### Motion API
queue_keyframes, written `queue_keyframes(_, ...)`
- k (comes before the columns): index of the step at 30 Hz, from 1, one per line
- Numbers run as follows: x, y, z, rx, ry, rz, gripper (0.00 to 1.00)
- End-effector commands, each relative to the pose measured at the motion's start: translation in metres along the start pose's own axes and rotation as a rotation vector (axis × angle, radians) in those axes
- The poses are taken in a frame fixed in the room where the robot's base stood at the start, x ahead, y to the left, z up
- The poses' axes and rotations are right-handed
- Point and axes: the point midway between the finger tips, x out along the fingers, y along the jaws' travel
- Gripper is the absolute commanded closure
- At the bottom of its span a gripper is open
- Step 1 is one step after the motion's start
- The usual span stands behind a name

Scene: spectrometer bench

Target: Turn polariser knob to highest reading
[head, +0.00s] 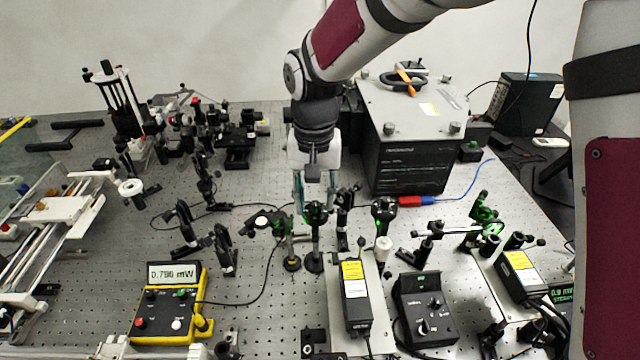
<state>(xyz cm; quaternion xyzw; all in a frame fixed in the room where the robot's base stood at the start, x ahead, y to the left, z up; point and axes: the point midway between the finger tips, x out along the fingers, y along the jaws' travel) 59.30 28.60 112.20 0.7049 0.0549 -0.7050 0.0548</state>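The yellow power meter (170,312) stands at the front left, and its display (172,273) appears to read about 0.796 mW; the last digit is hard to read. A dark round mount on a post (315,214), with a green glow on it, stands mid-bench and appears to be the polariser. My gripper (314,202) points down at this mount from above, its two fingers apart, one at each side of the mount's top. The knob itself cannot be made out between the fingers. I cannot tell whether the fingers touch it.
Other post mounts stand close on both sides, including one with a pale disc (262,222) and a green-lit one (384,212). A large black box (405,165) stands behind right. A black controller (425,308) and a laser module (355,295) are in front. A cable runs from the meter.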

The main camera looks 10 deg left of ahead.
Motion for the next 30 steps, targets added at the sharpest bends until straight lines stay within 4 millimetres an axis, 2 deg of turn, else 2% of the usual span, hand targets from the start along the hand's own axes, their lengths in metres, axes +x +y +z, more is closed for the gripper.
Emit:
queue_keyframes(9,0.0027,0.0002,-0.0002,0.000,0.000,0.000,0.65)
queue_keyframes(14,0.0025,0.0002,-0.0002,0.000,0.000,0.000,1.00)
queue_keyframes(30,0.0020,0.0003,-0.0005,0.080,0.001,0.000,1.00)
